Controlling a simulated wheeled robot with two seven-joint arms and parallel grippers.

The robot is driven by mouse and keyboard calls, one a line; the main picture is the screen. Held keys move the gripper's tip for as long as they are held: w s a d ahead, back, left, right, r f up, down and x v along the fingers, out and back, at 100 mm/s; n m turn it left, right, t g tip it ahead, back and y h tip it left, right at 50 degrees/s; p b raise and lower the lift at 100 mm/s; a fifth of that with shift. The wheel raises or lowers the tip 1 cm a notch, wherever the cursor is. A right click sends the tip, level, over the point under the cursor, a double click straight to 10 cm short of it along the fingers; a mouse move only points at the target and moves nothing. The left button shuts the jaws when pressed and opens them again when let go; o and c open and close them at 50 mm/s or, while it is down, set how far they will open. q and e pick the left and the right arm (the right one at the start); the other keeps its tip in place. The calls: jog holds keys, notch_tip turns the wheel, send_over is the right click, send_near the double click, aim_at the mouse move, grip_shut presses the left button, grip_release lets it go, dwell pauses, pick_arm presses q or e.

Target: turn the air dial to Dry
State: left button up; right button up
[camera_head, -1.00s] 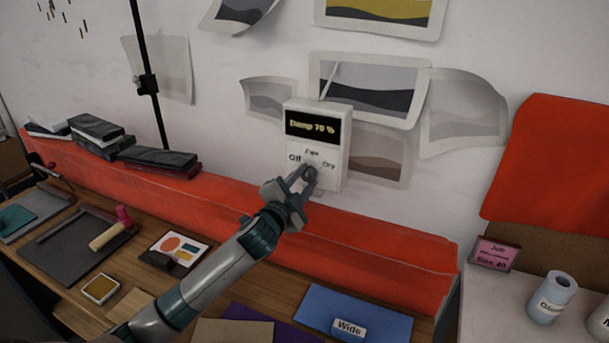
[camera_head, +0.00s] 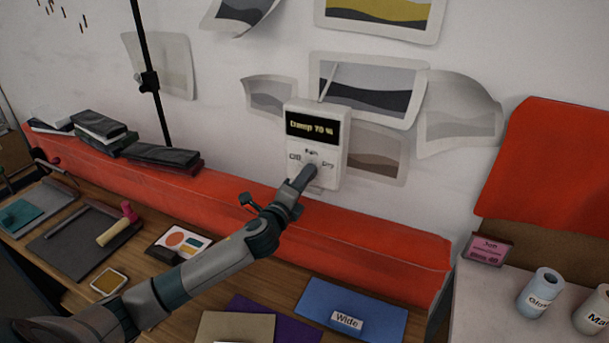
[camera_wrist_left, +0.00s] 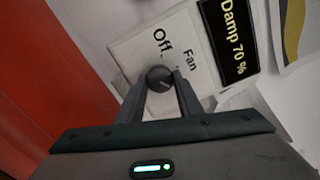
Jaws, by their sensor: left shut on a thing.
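The white air control box (camera_head: 331,150) is on the wall, with a dark screen (camera_head: 312,126) reading "Damp 70 %". Its labels Off, Fan and Dry sit around the dial in the head view. In the left wrist view the dark round dial (camera_wrist_left: 159,78) shows between my left gripper's two fingers, with a light mark on its face. My left gripper (camera_head: 306,172) is shut on the dial, and it also shows in the left wrist view (camera_wrist_left: 160,95). In the head view the gripper mostly hides the dial. The Dry label is not visible in the wrist view. My right gripper is not in view.
A red padded ledge (camera_head: 380,245) runs below the box, above a wooden bench. Paper prints (camera_head: 368,90) hang close around the box.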

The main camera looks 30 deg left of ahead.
pick_arm(q)
jog(key=shift+m+p, duration=0.3)
jog(key=shift+m, duration=0.5)
jog(key=shift+f, duration=0.1)
jog(key=o, duration=1)
jog(key=shift+o, duration=0.2)
jog(key=s+d+b, duration=0.1)
jog(key=s+b, duration=0.5)
jog(key=s, duration=1.1)
jog(key=shift+s, duration=0.2)
